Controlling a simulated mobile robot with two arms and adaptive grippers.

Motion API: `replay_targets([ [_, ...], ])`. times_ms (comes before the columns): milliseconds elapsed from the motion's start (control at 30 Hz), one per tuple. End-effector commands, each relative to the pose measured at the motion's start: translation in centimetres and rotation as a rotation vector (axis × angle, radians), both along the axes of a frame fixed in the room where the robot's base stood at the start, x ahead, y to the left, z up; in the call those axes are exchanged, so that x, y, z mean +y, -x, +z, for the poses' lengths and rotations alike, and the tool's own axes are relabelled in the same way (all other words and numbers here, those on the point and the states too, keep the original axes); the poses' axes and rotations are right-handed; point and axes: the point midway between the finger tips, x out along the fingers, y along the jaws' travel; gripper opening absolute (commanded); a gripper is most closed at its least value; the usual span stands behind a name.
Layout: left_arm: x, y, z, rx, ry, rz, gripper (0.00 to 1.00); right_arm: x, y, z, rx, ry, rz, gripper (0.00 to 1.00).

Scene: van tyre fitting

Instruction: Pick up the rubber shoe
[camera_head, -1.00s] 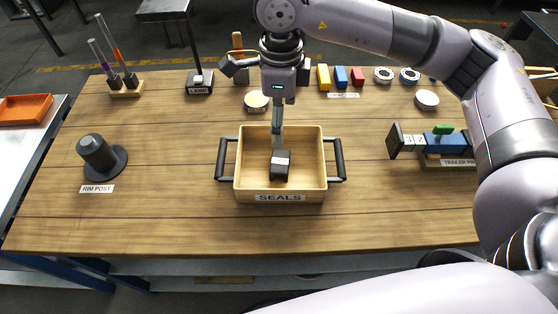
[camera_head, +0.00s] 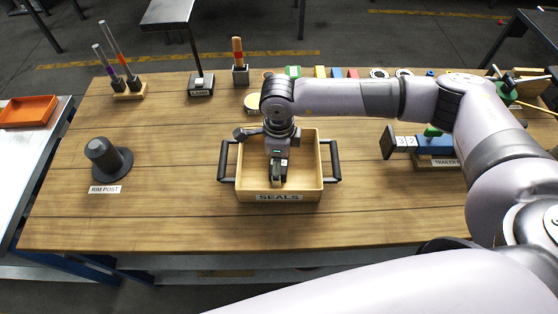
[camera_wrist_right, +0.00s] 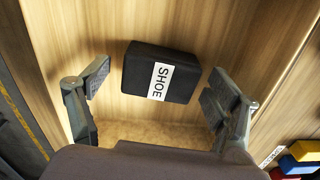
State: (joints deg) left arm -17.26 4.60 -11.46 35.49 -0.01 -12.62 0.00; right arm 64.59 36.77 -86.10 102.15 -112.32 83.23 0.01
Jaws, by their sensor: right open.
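The rubber shoe (camera_wrist_right: 150,72) is a black block with a white label reading SHOE. It lies on the floor of the wooden box labelled SEALS (camera_head: 312,192). My right gripper (camera_head: 278,172) points down inside this box and mostly hides the shoe in the head view. In the right wrist view my right gripper (camera_wrist_right: 162,92) is open, with one finger to each side of the shoe and a gap on both sides. The shoe lies slightly beyond the fingers in that view. My left gripper is not in view.
The box has dark side handles (camera_head: 226,162) and walls close around my right gripper. A rim post (camera_head: 103,155) stands left, a blue trailer device (camera_head: 432,143) right. A lamp base (camera_head: 201,86) and coloured blocks (camera_head: 336,72) are at the back. The table's front is clear.

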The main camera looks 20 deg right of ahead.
Motion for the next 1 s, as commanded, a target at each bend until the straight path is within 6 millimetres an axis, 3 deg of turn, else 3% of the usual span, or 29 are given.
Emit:
replay_targets([
  [300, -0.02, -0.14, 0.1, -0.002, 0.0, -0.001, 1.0, 0.02, -0.01, -0.61, -0.001, -0.001, 0.001, 0.82],
  [1000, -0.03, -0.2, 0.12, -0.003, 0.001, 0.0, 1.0, 0.0, 0.0, -0.56, 0.0, -0.001, 0.0, 0.35],
])
